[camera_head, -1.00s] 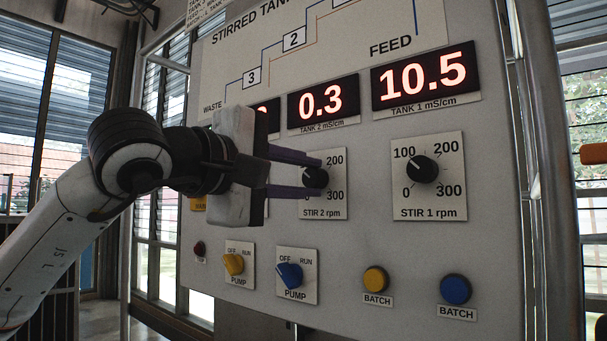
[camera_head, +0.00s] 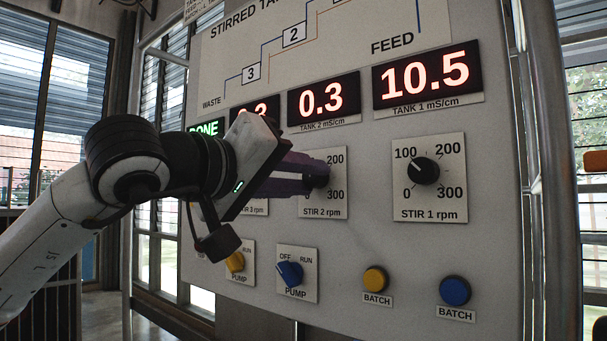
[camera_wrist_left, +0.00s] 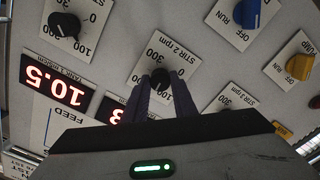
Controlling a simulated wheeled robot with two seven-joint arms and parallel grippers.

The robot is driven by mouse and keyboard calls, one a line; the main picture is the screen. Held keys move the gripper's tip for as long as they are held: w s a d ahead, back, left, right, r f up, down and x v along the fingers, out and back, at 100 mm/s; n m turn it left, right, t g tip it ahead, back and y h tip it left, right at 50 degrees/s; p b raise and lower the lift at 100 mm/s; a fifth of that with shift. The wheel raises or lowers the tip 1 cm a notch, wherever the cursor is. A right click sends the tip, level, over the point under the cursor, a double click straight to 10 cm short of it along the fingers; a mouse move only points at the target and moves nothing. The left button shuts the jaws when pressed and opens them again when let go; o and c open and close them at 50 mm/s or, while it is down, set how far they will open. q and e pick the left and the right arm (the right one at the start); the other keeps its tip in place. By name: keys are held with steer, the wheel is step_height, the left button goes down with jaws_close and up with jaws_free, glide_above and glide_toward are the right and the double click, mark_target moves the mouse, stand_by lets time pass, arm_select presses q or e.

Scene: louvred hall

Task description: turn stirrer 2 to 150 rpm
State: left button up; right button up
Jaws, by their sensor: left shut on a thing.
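The stirrer 2 knob (camera_head: 319,174) is a black dial on a white plate marked "STIR 2 rpm" (camera_head: 322,212). The 200 and 300 marks show at its right; my gripper hides its left side in the head view. My left gripper (camera_head: 316,178) has its purple fingers shut on this knob, with its body rolled over to a tilt. In the left wrist view the fingers lie on both sides of the knob (camera_wrist_left: 160,77). Where its pointer stands, I cannot tell. My right gripper is not in view.
The stirrer 1 knob (camera_head: 424,171) is to the right. Below are a blue pump switch (camera_head: 289,273), a yellow one (camera_head: 235,262) and two batch buttons (camera_head: 375,279).

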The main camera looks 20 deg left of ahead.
arm_select(q)
steer(key=shift+f+m, duration=0.15)
steer(key=shift+m, duration=0.35)
steer(key=o, duration=1)
steer(key=shift+o, duration=0.2)
steer(key=shift+s, duration=0.1)
steer(key=b+v, duration=0.2)
steer(key=v, duration=0.8)
